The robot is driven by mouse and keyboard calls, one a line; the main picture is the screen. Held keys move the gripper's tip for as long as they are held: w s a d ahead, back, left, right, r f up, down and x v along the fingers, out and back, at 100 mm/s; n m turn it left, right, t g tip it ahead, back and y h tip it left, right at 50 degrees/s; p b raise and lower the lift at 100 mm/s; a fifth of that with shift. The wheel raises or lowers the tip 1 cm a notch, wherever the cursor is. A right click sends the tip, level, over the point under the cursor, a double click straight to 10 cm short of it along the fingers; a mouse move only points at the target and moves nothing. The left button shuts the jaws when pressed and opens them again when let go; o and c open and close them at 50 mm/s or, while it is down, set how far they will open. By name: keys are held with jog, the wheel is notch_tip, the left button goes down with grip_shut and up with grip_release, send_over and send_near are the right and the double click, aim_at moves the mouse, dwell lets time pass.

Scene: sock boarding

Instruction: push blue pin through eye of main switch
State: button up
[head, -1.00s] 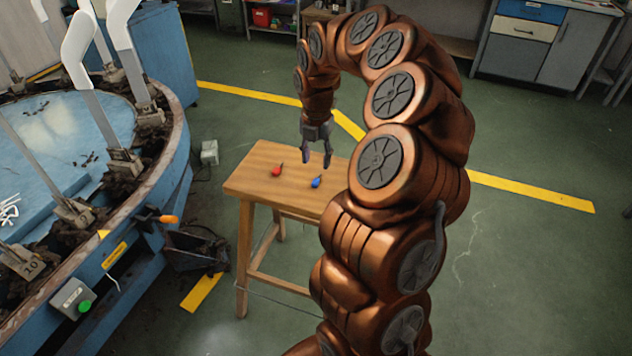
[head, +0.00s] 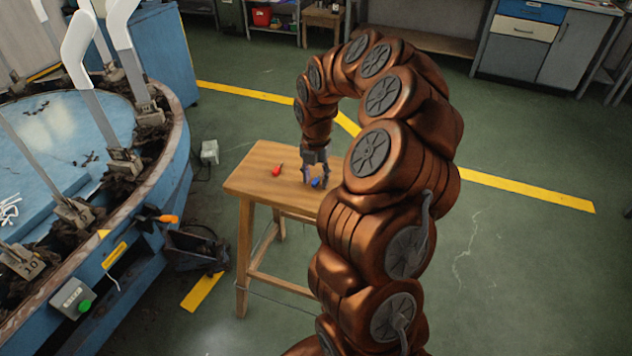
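The blue pin (head: 316,183) lies on the wooden stool (head: 250,183), partly hidden by my gripper. My gripper (head: 317,181) points down with its fingers around or just in front of the blue pin; the fingers look apart, and I cannot tell whether they touch it. A red pin (head: 277,170) lies on the stool to the left. The main switch may be the box with a green button (head: 73,298) on the blue machine's side, or the orange-handled lever (head: 166,219); I cannot tell which. No eye can be made out.
The round blue machine (head: 115,225) with upright white sock boards (head: 80,48) fills the left. A dark open bin (head: 195,250) hangs or stands beside it. Green floor lies between machine and stool. Cabinets (head: 520,45) stand at the back.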

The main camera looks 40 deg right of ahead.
grip_shut()
